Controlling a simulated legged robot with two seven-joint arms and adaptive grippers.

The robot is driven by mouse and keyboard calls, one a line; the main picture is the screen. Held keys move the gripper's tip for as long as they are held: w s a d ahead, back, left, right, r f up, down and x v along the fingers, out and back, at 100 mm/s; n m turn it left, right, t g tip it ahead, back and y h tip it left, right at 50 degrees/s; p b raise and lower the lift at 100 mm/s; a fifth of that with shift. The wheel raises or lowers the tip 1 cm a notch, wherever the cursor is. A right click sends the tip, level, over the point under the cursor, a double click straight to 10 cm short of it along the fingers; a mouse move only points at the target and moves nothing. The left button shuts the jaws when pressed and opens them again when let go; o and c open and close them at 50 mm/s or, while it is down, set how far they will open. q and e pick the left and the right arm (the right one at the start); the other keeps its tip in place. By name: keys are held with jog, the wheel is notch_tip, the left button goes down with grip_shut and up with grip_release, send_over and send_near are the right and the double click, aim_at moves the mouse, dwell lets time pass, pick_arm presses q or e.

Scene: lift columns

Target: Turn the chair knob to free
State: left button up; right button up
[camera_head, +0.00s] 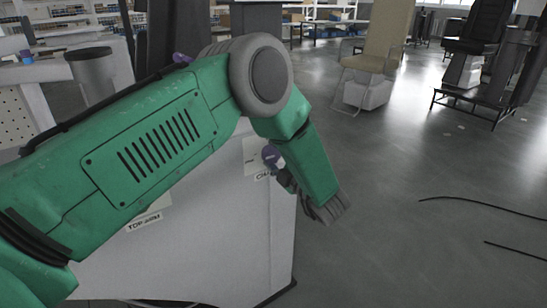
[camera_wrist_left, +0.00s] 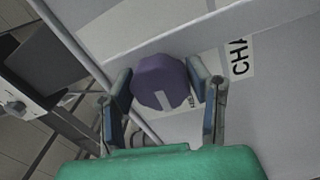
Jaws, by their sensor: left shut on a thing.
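The chair knob (camera_wrist_left: 158,78) is purple and many-sided, with a pale pointer mark toward its lower edge in the left wrist view. It sits on a pale panel beside a white label that begins "CHA" (camera_wrist_left: 239,58). My left gripper (camera_wrist_left: 162,88) has one finger on each side of the knob and is shut on it. In the head view a bit of the purple knob (camera_head: 269,154) shows beside the green wrist; the left gripper (camera_head: 284,176) is mostly hidden behind that wrist. My right gripper is not in view.
The knob is on the side of a pale cabinet (camera_head: 225,262), with another label (camera_head: 144,222) to the left. A second purple piece (camera_head: 181,58) shows behind my arm. A beige chair (camera_head: 385,42) and a dark chair (camera_head: 478,28) stand farther back. Black cables (camera_head: 470,202) lie on open floor.

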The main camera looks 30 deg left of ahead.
pick_arm(q)
jog(key=shift+s+d+f+n, duration=0.1)
jog(key=shift+s+f+n, duration=0.05)
jog(key=shift+f+n, duration=0.3)
jog(key=shift+r, duration=0.1)
jog(key=o, duration=1.2)
jog(key=shift+c, duration=0.2)
jog(key=shift+r, duration=0.15)
jog(key=shift+d, duration=0.35)
jog(key=v, duration=1.1)
jog(key=shift+d, duration=0.15)
